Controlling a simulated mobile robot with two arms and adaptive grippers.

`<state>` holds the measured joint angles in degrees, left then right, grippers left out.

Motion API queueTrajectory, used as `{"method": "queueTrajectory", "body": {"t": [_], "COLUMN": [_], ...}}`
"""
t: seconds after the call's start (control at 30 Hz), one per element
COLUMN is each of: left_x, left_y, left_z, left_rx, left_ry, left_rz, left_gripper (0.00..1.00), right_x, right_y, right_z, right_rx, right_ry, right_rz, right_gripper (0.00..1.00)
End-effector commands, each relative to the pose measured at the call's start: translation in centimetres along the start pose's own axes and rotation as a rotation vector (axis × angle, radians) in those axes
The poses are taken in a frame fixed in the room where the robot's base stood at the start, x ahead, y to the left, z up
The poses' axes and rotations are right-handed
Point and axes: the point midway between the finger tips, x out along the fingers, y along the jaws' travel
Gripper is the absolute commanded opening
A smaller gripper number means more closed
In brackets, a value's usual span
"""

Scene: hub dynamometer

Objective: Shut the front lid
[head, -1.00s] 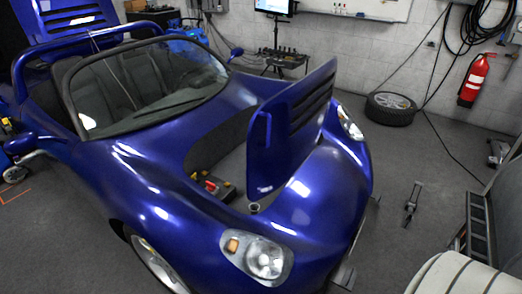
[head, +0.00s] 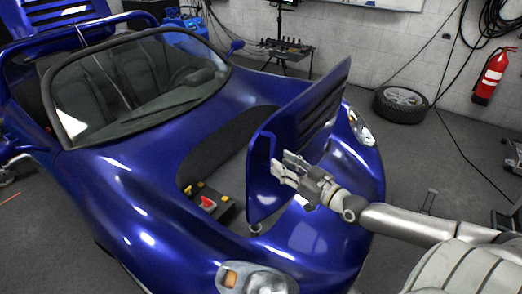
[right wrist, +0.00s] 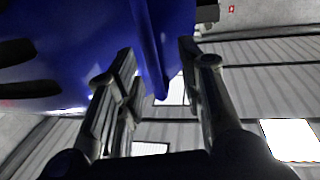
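The blue front lid (head: 312,112) of the car stands raised over the open front compartment, with dark slots on its face. My right gripper (head: 287,168) reaches in from the right at the lid's near lower side. In the right wrist view the lid (right wrist: 75,45) fills the upper left. The fingers of my right gripper (right wrist: 160,70) are apart there, with a blue edge of the lid between them. I cannot tell whether either finger touches it. My left gripper is not in view.
The open front compartment (head: 217,165) holds a battery (head: 213,207) with a red part on top. The windshield (head: 140,85) stands behind it. A tyre (head: 401,103) lies on the floor by the wall, and a fire extinguisher (head: 492,75) hangs at the right.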

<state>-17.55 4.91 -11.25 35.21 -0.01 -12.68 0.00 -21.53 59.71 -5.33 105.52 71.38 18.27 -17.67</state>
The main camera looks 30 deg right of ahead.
Motion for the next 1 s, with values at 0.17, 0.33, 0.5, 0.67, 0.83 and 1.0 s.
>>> {"method": "queueTrajectory", "body": {"t": [0.17,0.33,0.5,0.67,0.83,1.0], "left_x": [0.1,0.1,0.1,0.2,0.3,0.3], "left_y": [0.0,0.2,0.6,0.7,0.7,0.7], "left_z": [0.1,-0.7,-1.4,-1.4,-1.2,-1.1], "left_rx": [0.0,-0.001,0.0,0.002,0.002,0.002], "left_ry": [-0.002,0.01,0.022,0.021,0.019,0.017], "left_rz": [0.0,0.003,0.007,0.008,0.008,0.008], "left_gripper": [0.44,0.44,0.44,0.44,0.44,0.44], "right_x": [2.0,3.9,5.8,7.6,8.9,9.6], "right_y": [0.0,0.1,0.1,0.0,0.1,0.0], "right_z": [-0.1,-0.1,-0.1,0.0,0.0,-0.1], "right_rx": [-0.001,-0.001,-0.001,0.0,-0.002,-0.002], "right_ry": [0.004,0.003,0.003,0.002,0.001,0.001], "right_rz": [0.001,0.002,0.002,0.001,0.001,0.0], "right_gripper": [0.35,0.35,0.35,0.35,0.35,0.35]}}
